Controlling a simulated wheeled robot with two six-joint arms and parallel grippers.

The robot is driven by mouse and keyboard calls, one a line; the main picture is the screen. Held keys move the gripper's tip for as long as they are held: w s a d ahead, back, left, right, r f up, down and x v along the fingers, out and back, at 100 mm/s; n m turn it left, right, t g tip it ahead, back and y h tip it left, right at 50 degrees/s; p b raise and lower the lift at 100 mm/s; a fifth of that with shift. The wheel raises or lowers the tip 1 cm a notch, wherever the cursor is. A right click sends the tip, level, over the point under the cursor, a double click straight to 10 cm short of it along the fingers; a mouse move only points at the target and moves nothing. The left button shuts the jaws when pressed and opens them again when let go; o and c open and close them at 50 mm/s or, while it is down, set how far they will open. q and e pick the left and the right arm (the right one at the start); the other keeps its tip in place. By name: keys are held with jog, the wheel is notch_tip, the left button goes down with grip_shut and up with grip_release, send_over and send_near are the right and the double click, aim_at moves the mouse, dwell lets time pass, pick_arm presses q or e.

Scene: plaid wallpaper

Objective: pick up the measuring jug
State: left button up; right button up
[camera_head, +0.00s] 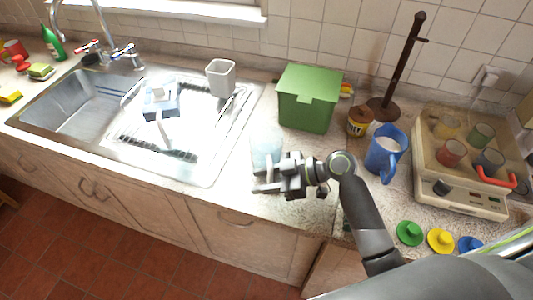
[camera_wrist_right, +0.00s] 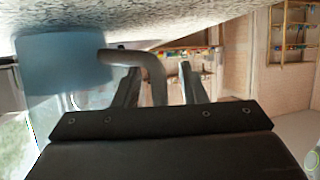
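The measuring jug (camera_head: 266,148) looks like a pale blue, see-through vessel on the counter, right of the sink. In the right wrist view its blue body (camera_wrist_right: 65,62) is at the upper left, and its grey handle (camera_wrist_right: 150,66) reaches out to the right. My right gripper (camera_head: 268,173) is at the jug's near side in the head view. In the wrist view the right gripper's fingers (camera_wrist_right: 158,88) are apart, with the handle between them and gaps beside it. The arm partly hides the jug in the head view. My left gripper does not show.
A green lidded box (camera_head: 308,100) stands behind the jug. A blue pitcher (camera_head: 384,155), a small jar (camera_head: 359,122) and a dark post stand to the right. A toy-like stove (camera_head: 460,192) is farther right. The sink (camera_head: 95,105) with its drainer lies left.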

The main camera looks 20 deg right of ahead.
jog(key=shift+c, duration=0.5)
grip_shut()
jog(key=shift+r, duration=0.25)
